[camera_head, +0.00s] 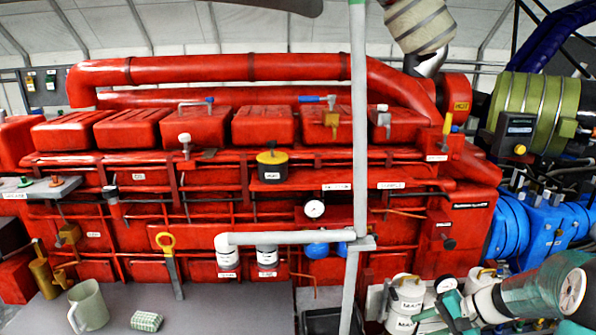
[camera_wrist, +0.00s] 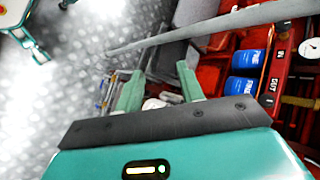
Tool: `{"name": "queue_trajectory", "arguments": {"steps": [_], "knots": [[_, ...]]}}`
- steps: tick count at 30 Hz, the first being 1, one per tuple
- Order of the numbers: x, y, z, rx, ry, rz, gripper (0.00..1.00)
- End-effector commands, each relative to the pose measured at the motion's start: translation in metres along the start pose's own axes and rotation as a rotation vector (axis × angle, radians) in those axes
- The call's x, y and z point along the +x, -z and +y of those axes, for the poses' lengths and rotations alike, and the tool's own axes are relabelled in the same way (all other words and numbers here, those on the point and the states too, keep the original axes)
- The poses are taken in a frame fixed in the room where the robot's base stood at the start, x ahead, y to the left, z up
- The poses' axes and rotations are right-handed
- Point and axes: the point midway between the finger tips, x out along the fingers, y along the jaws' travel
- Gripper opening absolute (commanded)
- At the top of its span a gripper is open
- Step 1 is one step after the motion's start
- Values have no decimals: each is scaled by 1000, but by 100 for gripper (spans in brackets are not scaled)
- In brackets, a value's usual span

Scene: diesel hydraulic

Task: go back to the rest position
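My gripper (camera_wrist: 160,84) shows in the wrist view with its two green fingers spread apart. Nothing is held between them; a round white lid (camera_wrist: 153,104) shows in the gap, and I cannot tell how far beyond the fingers it is. In the head view my arm (camera_head: 540,298) is at the lower right. Its teal end is beside the white canisters (camera_head: 405,300), low in front of the red engine (camera_head: 215,175). Whether it touches them is unclear.
A grey upright pipe (camera_head: 358,120) stands before the engine. A grey bench (camera_head: 215,312) carries a green mug (camera_head: 88,306) and a checked cloth (camera_head: 146,321). Blue machinery (camera_head: 540,228) is at right. The wrist view shows open patterned floor (camera_wrist: 70,85) at left.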

Motion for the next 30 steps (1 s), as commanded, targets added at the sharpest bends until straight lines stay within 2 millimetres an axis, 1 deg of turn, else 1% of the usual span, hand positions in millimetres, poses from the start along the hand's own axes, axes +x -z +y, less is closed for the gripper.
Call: {"name": "queue_trajectory", "arguments": {"steps": [1,3,5,6,9,15,22,27,30], "knots": [[-3,-16,-16,-46,-47,0,38],[-5,-37,-31,-102,-111,2,38],[-8,-55,-42,-148,-164,7,38],[-10,-67,-49,-179,-197,11,38],[-16,-98,-64,-259,-277,29,38],[-31,-156,-86,-419,-412,85,38],[-50,-218,-96,-605,-524,180,38],[-65,-257,-96,-739,-575,266,38],[-72,-275,-93,-809,-591,316,38]]}}
